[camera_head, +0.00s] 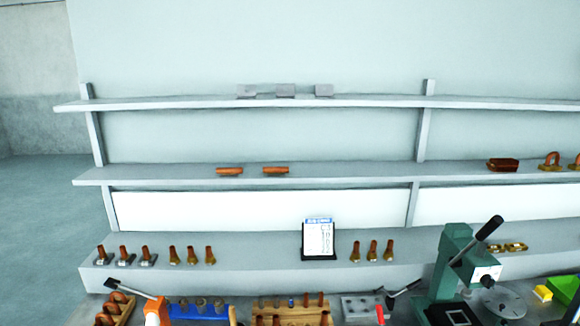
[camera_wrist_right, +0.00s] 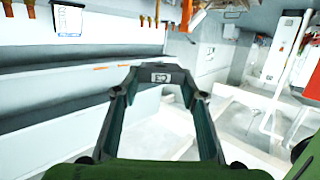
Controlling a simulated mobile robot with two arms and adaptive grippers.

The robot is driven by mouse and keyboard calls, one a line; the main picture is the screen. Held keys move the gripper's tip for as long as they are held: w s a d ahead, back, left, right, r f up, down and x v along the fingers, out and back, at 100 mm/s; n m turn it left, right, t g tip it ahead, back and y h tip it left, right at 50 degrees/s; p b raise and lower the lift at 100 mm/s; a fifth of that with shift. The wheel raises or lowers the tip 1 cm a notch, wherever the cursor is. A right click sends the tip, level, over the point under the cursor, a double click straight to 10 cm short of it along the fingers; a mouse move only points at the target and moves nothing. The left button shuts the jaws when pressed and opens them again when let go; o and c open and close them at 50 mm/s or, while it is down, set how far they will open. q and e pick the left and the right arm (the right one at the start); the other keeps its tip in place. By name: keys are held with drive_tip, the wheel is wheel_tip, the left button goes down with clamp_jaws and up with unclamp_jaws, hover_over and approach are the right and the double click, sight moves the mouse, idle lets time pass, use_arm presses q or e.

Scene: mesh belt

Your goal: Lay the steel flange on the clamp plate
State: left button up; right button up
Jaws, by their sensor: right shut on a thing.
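My right gripper (camera_wrist_right: 160,80) shows in the right wrist view, with two dark fingers reaching up from a green housing. A dark grey piece with a pale mark spans their far ends; I cannot tell whether it is the steel flange or part of the gripper. What the jaws hold is not clear. In the head view a grey plate with holes (camera_head: 360,307), which looks like the clamp plate, lies at the bottom edge beside a black-handled lever clamp (camera_head: 402,289). A round grey disc (camera_head: 501,303) lies right of the green press. My left gripper is not in view.
The green press (camera_head: 452,262) with its raised black lever stands at the lower right. Wooden racks (camera_head: 290,316) and a blue holder (camera_head: 198,309) line the front. Copper lugs and a document stand (camera_head: 319,240) occupy the lowest shelf behind.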

wheel_tip(320, 180, up, 12)
drive_tip(key=s+d+n+g+y, duration=0.1)
drive_tip(key=d+n+g+y, duration=0.1)
drive_tip(key=n+g, duration=0.15)
drive_tip(key=w+f+m+t+b, duration=0.1)
drive_tip(key=f+b, duration=0.6)
drive_tip(key=f, duration=0.4)
drive_tip(key=w+f+m+t+h+b, duration=0.1)
drive_tip(key=w+f+b, duration=0.1)
drive_tip(key=f+b, duration=0.5)
wheel_tip(320, 180, down, 6)
drive_tip(key=shift+w+a+r+b, duration=0.25)
drive_tip(key=shift+a+b, duration=0.05)
drive_tip(key=shift+d, duration=0.1)
